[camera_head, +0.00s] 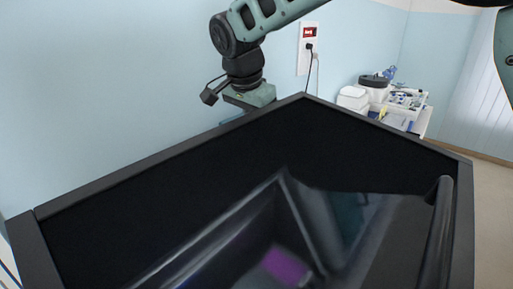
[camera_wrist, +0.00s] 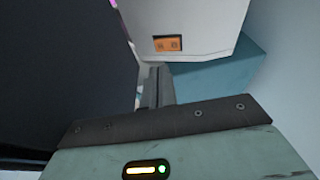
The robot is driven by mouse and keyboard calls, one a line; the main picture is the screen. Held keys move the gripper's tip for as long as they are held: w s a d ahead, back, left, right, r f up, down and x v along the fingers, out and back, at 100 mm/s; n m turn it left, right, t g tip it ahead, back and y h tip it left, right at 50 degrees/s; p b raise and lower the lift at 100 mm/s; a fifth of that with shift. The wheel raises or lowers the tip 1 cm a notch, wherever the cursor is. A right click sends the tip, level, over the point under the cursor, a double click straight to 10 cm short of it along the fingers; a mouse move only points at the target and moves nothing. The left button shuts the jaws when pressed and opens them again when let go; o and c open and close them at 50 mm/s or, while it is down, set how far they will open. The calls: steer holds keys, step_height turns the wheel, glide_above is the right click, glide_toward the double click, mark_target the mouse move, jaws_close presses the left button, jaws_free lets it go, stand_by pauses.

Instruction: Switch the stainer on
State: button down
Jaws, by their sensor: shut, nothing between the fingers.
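The stainer (camera_head: 150,190) fills the lower part of the head view, with a dark glossy lid and a thick bar handle (camera_head: 438,232) at its right. My gripper (camera_wrist: 160,75) is behind the stainer's far edge; in the head view only its body shows and its fingers are hidden. In the wrist view its fingers are together and empty. They point toward a pale panel (camera_wrist: 205,18) that carries an orange switch (camera_wrist: 167,44). The switch is just beyond the fingertips in the picture; I cannot tell whether they touch. Its on or off position is unclear.
A wall socket (camera_head: 303,60) with a red switch (camera_head: 309,32) and a plugged-in cord is behind the stainer. A cart with white boxes and bottles (camera_head: 385,100) stands at the back right. In the wrist view, a dark surface (camera_wrist: 65,60) is on the left and a teal surface (camera_wrist: 215,75) lies beyond the fingers.

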steer(key=b+x, duration=0.3)
steer(key=x, duration=0.4)
steer(key=shift+w+f, duration=0.1)
steer(key=shift+f, duration=0.1)
